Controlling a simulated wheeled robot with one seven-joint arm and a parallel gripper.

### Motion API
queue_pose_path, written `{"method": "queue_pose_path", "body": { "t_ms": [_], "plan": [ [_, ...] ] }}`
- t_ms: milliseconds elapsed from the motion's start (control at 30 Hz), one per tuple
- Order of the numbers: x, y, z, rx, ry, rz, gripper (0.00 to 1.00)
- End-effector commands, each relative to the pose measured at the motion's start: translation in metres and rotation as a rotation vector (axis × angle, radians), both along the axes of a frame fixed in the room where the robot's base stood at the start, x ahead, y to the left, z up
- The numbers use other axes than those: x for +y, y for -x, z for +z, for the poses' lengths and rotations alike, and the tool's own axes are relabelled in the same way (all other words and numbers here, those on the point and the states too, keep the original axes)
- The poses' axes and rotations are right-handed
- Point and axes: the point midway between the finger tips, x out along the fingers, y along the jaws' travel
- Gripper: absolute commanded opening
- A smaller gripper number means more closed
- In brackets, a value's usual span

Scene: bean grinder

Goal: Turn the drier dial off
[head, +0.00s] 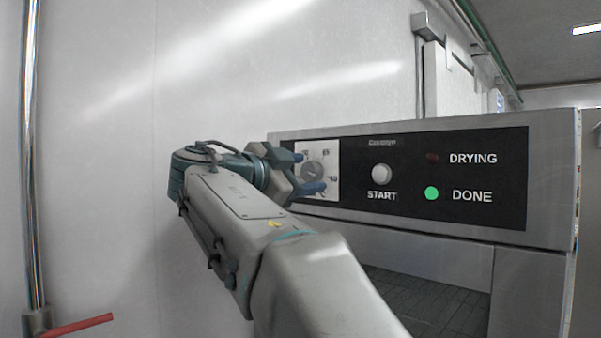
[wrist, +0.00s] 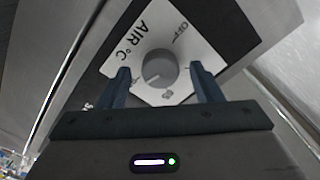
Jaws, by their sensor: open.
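The drier dial (head: 316,174) is a round grey knob on a white scale plate at the left of the drier's black panel. In the wrist view the dial (wrist: 159,68) shows with "AIR °C" and "OFF" printed around it; its pointer is not at the OFF mark as far as I can make out. My gripper (head: 306,172) is in front of the panel, one blue finger above and one below the dial in the head view. In the wrist view my gripper (wrist: 162,82) is open, its fingers on either side of the dial, with no clear contact.
A white START button (head: 381,174) sits right of the dial. Farther right are an unlit DRYING lamp (head: 432,158) and a green DONE lamp (head: 431,193). A vertical metal pipe with a red lever (head: 80,326) stands at the far left, along the wall.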

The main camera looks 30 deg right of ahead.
Motion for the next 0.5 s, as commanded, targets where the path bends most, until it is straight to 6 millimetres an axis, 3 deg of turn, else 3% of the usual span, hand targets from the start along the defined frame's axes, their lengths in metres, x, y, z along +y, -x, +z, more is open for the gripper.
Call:
{"method": "queue_pose_path", "body": {
  "t_ms": [100, 267, 300, 500],
  "plan": [
    [0.0001, -0.0001, -0.0003, 0.001, 0.000, 0.000, 0.59],
    [0.0002, 0.0000, -0.0004, 0.001, 0.000, -0.001, 0.17],
    [0.0003, 0.0000, -0.0004, 0.001, 0.000, -0.001, 0.14],
    [0.0011, 0.0001, -0.0009, 0.009, 0.002, 0.000, 0.14]
  ]
}}
